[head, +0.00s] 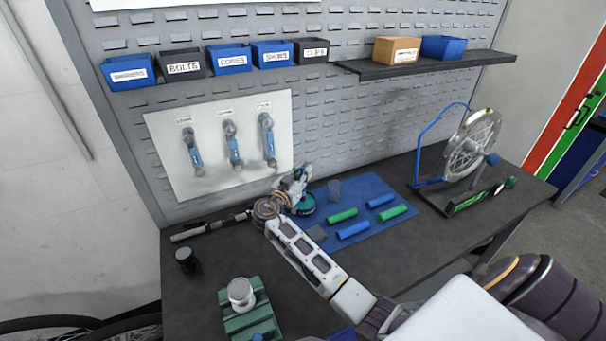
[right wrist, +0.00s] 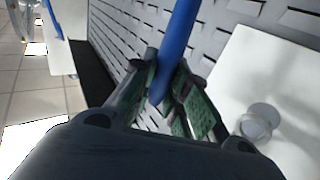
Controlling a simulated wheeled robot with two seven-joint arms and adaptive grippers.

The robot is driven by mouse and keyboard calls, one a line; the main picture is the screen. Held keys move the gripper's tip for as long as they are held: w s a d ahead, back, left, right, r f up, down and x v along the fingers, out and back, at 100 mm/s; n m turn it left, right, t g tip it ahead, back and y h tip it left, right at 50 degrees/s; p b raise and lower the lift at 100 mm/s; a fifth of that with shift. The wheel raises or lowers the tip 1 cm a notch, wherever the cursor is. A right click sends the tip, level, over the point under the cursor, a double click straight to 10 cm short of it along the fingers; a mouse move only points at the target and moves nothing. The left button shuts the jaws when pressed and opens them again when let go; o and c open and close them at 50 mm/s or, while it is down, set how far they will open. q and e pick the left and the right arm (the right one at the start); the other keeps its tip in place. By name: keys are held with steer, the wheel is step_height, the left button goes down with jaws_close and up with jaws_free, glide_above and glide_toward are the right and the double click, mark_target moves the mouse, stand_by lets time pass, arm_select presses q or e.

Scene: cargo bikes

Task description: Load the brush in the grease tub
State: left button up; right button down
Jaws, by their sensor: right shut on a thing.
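My right gripper (head: 294,184) is over the left end of the blue mat, in front of the pegboard. In the right wrist view its two green-padded fingers (right wrist: 170,98) are closed on a blue rod, which looks like the handle of the brush (right wrist: 178,40). The handle runs up out of that view, and the bristles cannot be seen there. I cannot tell whether the brush touches the tub. My left gripper is out of view.
Green and blue grips lie on the blue mat (head: 375,188). A wheel in a stand (head: 470,150) is at the right. A black cup (head: 186,262) and a green block with a metal knob (head: 250,318) are at the left front. Labelled bins (head: 185,66) line the pegboard.

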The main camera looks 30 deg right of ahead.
steer(key=shift+f+b, duration=0.55)
steer(key=shift+b, duration=0.1)
stand_by(1.9)
steer(key=shift+r, duration=0.15)
